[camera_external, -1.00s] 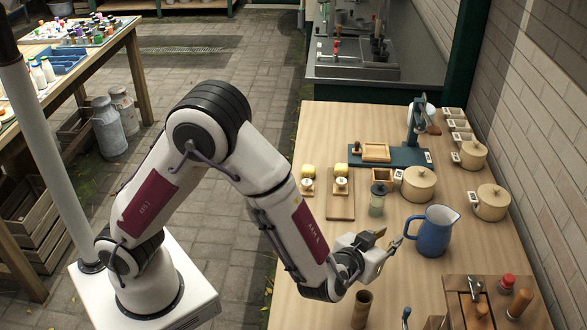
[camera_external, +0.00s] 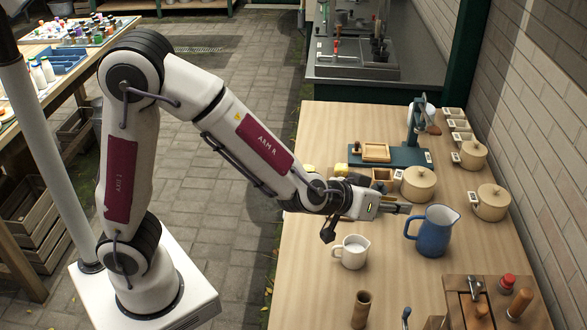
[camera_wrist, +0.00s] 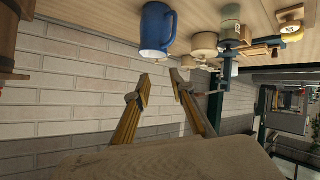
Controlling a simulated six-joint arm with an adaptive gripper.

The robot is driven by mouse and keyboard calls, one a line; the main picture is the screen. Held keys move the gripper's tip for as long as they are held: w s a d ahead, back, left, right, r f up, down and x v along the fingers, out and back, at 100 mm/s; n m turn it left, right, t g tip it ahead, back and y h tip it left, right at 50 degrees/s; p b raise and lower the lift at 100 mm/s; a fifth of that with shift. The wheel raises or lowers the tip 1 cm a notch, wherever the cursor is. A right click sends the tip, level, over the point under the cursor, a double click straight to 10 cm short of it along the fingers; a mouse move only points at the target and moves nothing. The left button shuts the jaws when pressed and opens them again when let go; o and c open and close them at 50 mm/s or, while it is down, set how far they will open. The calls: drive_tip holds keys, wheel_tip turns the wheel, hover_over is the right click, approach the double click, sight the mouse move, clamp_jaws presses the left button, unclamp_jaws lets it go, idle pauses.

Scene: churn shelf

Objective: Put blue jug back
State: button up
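The blue jug (camera_external: 434,236) stands upright on the wooden table, its handle on the left and its spout at the upper right. In the wrist view, which looks upside down, the blue jug (camera_wrist: 154,28) is beyond and above the fingertips in the picture. My gripper (camera_external: 402,208) is just to the left of the jug's upper part in the outside view. Its two yellowish fingers (camera_wrist: 161,78) are apart with nothing between them. No contact with the jug shows.
A white mug (camera_external: 351,252) stands left of the jug. Lidded beige pots (camera_external: 419,184) and (camera_external: 491,202) stand behind it. A wooden rack (camera_external: 500,302) with tools and a brown cylinder (camera_external: 361,309) are near the front. A brick wall (camera_external: 545,190) borders the right.

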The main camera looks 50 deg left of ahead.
drive_tip(key=s+a+r+m+g+h, duration=0.2)
drive_tip(key=s+a+r+g, duration=0.1)
drive_tip(key=s+a+r, duration=0.55)
drive_tip(key=s+a+f+g+y, duration=0.1)
drive_tip(key=s+a+f+y, duration=0.1)
drive_tip(key=s+a, duration=0.7)
drive_tip(key=s+a+f+g+y, duration=0.2)
drive_tip(key=s+a, duration=0.7)
drive_tip(key=a, duration=0.1)
drive_tip(key=shift+s+a+n, duration=0.2)
drive_tip(key=shift+a+n, duration=0.05)
drive_tip(key=shift+n, duration=0.05)
